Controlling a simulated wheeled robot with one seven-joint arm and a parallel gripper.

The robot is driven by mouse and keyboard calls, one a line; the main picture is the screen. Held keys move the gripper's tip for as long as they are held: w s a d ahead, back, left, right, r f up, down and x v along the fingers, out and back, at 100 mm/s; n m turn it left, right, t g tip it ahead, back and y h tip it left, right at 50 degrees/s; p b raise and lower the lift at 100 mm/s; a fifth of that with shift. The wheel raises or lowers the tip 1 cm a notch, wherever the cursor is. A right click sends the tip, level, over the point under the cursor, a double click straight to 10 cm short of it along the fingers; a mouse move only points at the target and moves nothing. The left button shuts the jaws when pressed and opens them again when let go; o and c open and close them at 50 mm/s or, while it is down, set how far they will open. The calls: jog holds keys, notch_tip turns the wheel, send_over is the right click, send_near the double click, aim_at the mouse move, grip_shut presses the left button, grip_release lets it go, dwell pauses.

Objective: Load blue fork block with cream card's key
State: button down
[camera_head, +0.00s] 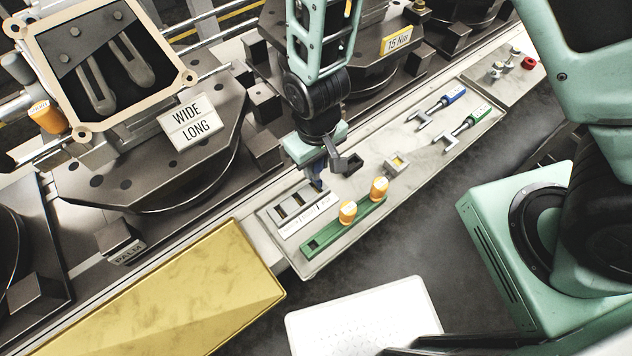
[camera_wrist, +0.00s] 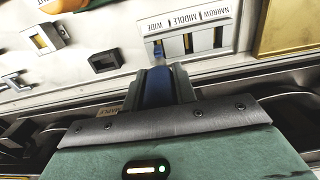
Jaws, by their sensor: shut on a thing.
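My gripper (camera_head: 318,178) is shut on a blue piece (camera_wrist: 157,88), which shows between the fingers in the wrist view. The blue piece's far tip is at or just above the slot by the word WIDE in the grey slotted block (camera_wrist: 202,38); I cannot tell whether it is inside. That block also shows in the head view (camera_head: 281,212). A pale card (camera_head: 192,123) reading WIDE LONG stands on the dark fixture at left. A blue-handled fork tool (camera_head: 440,107) lies on the bench beside a green-handled one (camera_head: 465,125).
A green rack (camera_head: 335,232) with two orange-capped pieces (camera_head: 348,212) lies in front of the slotted block. A dark holder (camera_head: 347,163) stands close to my gripper. A cream-framed box (camera_head: 165,30) with two fork shapes is upper left. A gold box (camera_head: 180,300) fills the lower left.

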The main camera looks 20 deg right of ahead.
jog(key=shift+r+p, duration=1.75)
jog(key=shift+r, duration=0.45)
